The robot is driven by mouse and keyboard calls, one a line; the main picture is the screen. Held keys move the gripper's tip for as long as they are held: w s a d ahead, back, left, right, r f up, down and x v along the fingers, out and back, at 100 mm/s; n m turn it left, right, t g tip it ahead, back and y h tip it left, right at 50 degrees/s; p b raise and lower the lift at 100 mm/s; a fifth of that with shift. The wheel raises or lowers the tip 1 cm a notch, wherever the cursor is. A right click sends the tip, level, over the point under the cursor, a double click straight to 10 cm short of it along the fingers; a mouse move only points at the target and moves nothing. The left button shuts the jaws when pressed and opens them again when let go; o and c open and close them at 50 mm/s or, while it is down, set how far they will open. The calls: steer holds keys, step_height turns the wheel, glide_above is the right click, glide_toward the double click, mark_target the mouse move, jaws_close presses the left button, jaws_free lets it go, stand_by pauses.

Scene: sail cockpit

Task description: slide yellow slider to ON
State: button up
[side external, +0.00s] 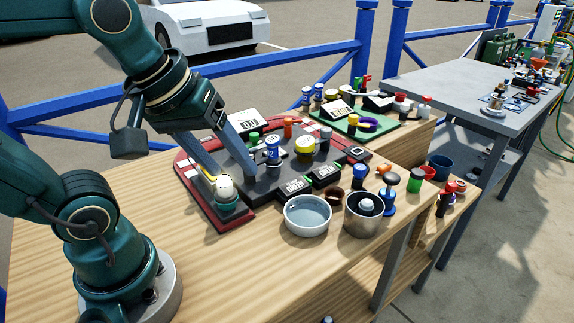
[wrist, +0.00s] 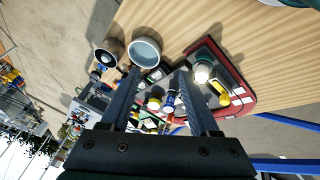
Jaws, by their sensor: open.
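The control panel (side external: 238,219), a dark board with a red rim, lies on the wooden table; its rim also shows in the wrist view (wrist: 236,82). What looks like the yellow slider (side external: 211,178) is a small yellow piece at the panel's left end, beside a white knob (side external: 225,187). It is partly hidden by a finger in the side view; the wrist view shows it (wrist: 223,99) right of the right finger. My gripper (side external: 233,176) is open and empty, its fingers pointing down over the panel. I cannot read an ON mark.
A white-rimmed bowl (side external: 308,213) and a metal pot (side external: 364,214) stand at the front. Bare wood lies left of the panel.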

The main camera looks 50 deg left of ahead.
steer(key=w+a+f+n+g, duration=0.1)
steer(key=w+a+n+g, duration=0.15)
steer(key=a+n, duration=0.55)
steer(key=w+a+f+n+g, duration=0.15)
steer(key=w+a+n, duration=0.25)
steer(key=a+n, duration=0.45)
steer(key=s+a+f+n, duration=0.1)
steer(key=a+f+n, duration=0.1)
steer(key=a, duration=0.1)
steer(key=s+a+f+n+g, duration=0.1)
steer(key=a, duration=0.1)
steer(key=shift+s, duration=0.35)
steer(key=shift+f, duration=2.5)
jaws_close()
